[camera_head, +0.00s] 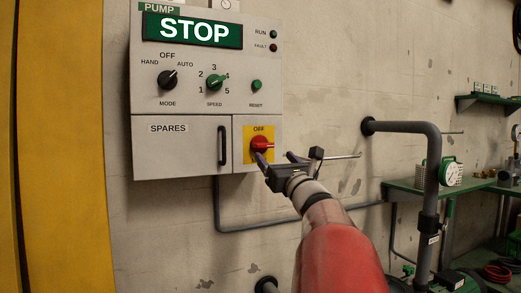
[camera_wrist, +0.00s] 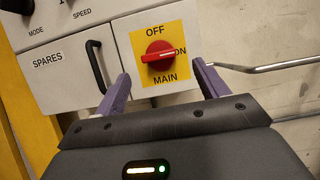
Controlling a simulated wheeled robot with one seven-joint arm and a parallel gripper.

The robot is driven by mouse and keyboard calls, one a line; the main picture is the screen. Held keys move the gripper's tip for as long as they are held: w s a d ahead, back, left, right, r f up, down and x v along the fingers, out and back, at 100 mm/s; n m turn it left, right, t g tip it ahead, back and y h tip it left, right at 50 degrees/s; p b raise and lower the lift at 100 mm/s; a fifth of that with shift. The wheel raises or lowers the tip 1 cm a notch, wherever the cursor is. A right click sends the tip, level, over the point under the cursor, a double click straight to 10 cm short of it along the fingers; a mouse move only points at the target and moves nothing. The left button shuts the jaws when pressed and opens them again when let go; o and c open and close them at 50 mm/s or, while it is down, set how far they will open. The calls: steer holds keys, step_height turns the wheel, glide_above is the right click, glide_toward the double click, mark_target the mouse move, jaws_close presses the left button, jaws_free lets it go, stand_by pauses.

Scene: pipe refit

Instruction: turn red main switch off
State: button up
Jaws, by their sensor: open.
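The red main switch (camera_head: 262,144) sits on a yellow plate at the lower right of the grey pump panel (camera_head: 205,115). In the wrist view the red switch (camera_wrist: 158,57) has its handle lying about level, with its pale mark on the right toward the word ON. OFF is printed above it and MAIN below. My gripper (camera_head: 287,164) is open and empty in front of the plate. In the wrist view its fingertips (camera_wrist: 160,72) stand apart at the left and right of the switch, a little below it. I cannot tell the exact gap to the panel.
A SPARES door (camera_head: 180,148) with a black handle is left of the switch. Mode and speed knobs (camera_head: 215,82) are above, under a green STOP display (camera_head: 194,31). A thin metal rod (camera_wrist: 265,67) extends right of the switch. A grey pipe (camera_head: 432,160) stands farther right.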

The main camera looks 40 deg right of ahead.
mark_target(262, 145)
steer(key=p+x, duration=0.1)
steer(key=x, duration=0.5)
steer(key=shift+w, duration=0.4)
steer(key=c, duration=1)
